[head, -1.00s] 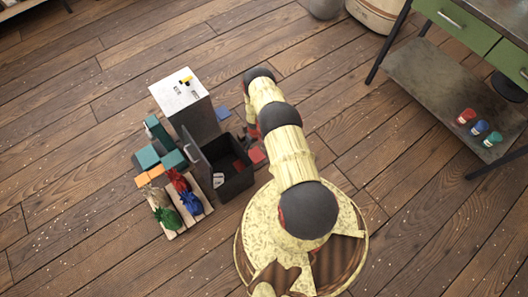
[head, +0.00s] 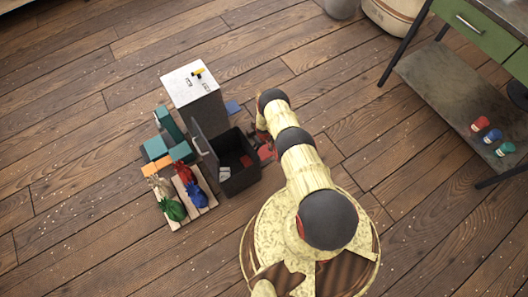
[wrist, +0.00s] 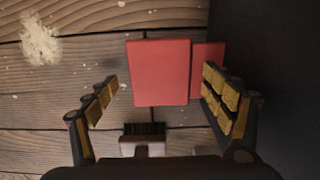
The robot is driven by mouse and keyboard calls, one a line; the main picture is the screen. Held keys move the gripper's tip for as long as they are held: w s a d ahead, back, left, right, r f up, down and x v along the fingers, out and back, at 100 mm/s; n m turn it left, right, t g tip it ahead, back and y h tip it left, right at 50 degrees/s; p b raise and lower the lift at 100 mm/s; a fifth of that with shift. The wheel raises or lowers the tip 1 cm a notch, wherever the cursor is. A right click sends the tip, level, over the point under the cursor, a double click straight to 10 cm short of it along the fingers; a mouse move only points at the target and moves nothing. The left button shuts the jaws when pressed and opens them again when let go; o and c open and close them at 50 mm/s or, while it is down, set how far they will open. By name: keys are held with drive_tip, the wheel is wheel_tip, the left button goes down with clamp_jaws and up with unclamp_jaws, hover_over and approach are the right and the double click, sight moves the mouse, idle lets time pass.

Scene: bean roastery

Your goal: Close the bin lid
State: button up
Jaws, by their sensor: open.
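The dark bin (head: 241,180) stands on the floor left of my arm in the head view. Its lid (head: 205,143) is open and stands up along the bin's left side. Inside the bin are a pale item and a red item. My gripper (head: 263,147) is low at the bin's right side, partly hidden by my own arm. In the wrist view my gripper (wrist: 160,105) is open and empty, its fingers spread apart. A dark surface, seemingly the bin's wall, fills the right of that view.
Red blocks (wrist: 160,72) lie on the floor below my gripper, with a small brush-like item (wrist: 143,142). A tall grey box (head: 203,110) stands behind the bin. Teal blocks (head: 154,149) and a pallet of coloured sacks (head: 203,205) are left. A green-drawered bench (head: 448,80) is right.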

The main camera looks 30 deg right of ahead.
drive_tip(key=shift+f, duration=0.6)
drive_tip(key=c, duration=0.4)
